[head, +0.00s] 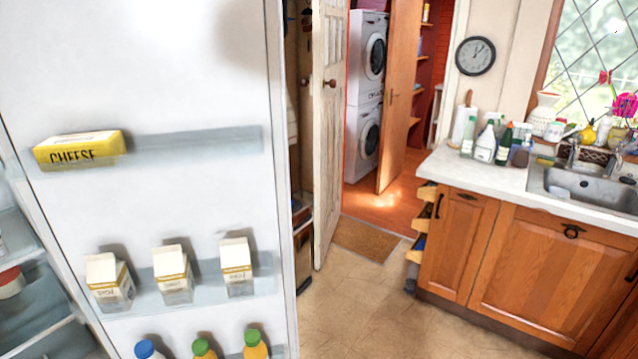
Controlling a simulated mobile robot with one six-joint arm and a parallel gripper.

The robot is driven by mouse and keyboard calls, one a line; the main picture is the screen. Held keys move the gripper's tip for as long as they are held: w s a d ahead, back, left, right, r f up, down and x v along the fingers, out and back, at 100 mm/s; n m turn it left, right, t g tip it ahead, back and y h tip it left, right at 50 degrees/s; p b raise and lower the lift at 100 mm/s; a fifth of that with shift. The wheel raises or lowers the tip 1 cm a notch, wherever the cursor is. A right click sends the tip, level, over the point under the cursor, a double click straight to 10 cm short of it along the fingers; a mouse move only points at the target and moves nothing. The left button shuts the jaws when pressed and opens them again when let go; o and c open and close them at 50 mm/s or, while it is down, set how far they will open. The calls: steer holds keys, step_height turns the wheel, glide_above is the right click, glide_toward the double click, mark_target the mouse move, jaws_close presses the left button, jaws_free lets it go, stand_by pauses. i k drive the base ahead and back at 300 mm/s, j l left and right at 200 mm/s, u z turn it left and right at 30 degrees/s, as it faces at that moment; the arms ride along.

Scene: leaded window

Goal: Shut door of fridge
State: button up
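The fridge door (190,200) stands open and fills the left part of the head view, with its inner side facing me. Its upper shelf holds a yellow cheese pack (78,148). A lower shelf holds cartons (173,272), and bottles (204,348) show at the bottom edge. Part of the fridge interior (35,300) with its shelves shows at the far left, beyond the door's left edge. The door's outer side and any handle are hidden. My gripper is not in view.
The tiled floor (350,310) is clear to the right of the fridge door. A wooden counter unit (540,270) with a sink (590,187) stands at the right. A cream door (330,120) stands open behind, near a doormat (365,238).

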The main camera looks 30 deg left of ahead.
mark_target(194, 90)
steer(key=i+u, duration=0.25)
steer(key=i, duration=0.2)
steer(key=i+l+u, duration=0.25)
steer(key=i, duration=0.2)
steer(key=i+l+u, duration=0.15)
steer(key=i+u, duration=0.15)
steer(key=i, duration=0.15)
steer(key=i+l+u, duration=0.25)
steer(key=i+u, duration=0.2)
steer(key=u, duration=0.25)
steer(key=i+u, duration=0.2)
steer(key=u, duration=0.25)
steer(key=i+l+u, duration=0.2)
steer(key=u, duration=0.25)
steer(key=i+l+u, duration=0.15)
steer(key=u, duration=0.3)
steer(key=i+l+u, duration=0.15)
steer(key=l+u, duration=0.15)
steer(key=u, duration=0.15)
steer(key=l+u, duration=0.25)
steer(key=u, duration=0.2)
steer(key=i+l+u, duration=0.1)
steer(key=l+u, duration=0.55)
steer(key=u, duration=0.25)
steer(key=l+u, duration=0.55)
steer(key=l, duration=0.3)
